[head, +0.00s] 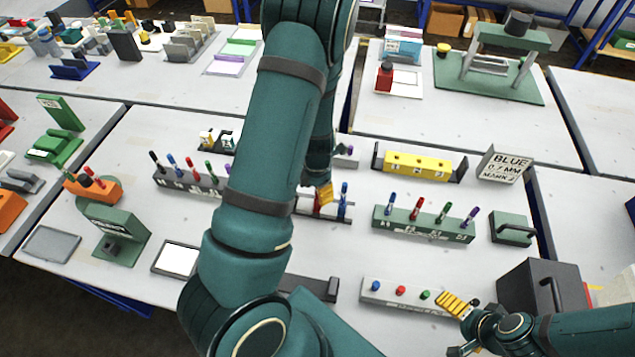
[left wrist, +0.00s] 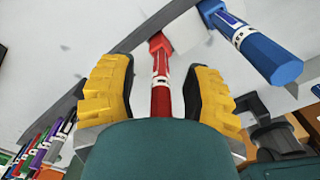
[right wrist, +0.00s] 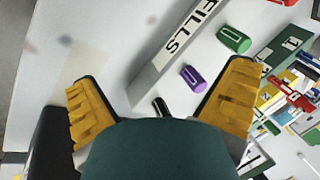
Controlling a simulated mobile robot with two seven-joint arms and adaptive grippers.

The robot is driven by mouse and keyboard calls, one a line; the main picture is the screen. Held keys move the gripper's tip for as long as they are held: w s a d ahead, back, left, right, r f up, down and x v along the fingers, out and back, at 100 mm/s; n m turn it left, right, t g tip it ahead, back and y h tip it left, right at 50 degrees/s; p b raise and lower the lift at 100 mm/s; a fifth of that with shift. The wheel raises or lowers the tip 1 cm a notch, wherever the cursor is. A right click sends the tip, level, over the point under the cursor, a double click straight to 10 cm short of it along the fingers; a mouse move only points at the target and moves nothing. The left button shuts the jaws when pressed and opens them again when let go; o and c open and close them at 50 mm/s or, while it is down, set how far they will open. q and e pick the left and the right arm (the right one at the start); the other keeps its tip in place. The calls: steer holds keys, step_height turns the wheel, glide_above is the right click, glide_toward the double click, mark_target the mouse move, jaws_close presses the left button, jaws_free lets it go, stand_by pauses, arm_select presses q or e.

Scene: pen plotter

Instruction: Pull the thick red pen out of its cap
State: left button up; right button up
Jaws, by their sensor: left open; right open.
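The thick red pen (left wrist: 162,85) shows in the left wrist view between the fingers of my open left gripper (left wrist: 157,75). There is a gap on both sides of the pen. Its wider red end (left wrist: 159,42) lies beyond the fingertips by a grey strip; I cannot tell whether pen and cap are joined. In the head view the red pen (head: 318,202) is partly hidden by my left gripper (head: 325,195). My right gripper (head: 455,304) is open and empty, beside the refills block (head: 385,297), far from the red pen.
A thick blue pen (left wrist: 255,45) stands close beside the red one. A green rack (head: 423,224) with several pens is to the right; a dark rack (head: 190,181) with more pens is to the left. A yellow block (head: 417,166) lies behind. My left arm hides the table's middle.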

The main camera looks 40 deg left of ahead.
arm_select(q)
steer(key=shift+f, duration=0.35)
jaws_close()
stand_by(0.3)
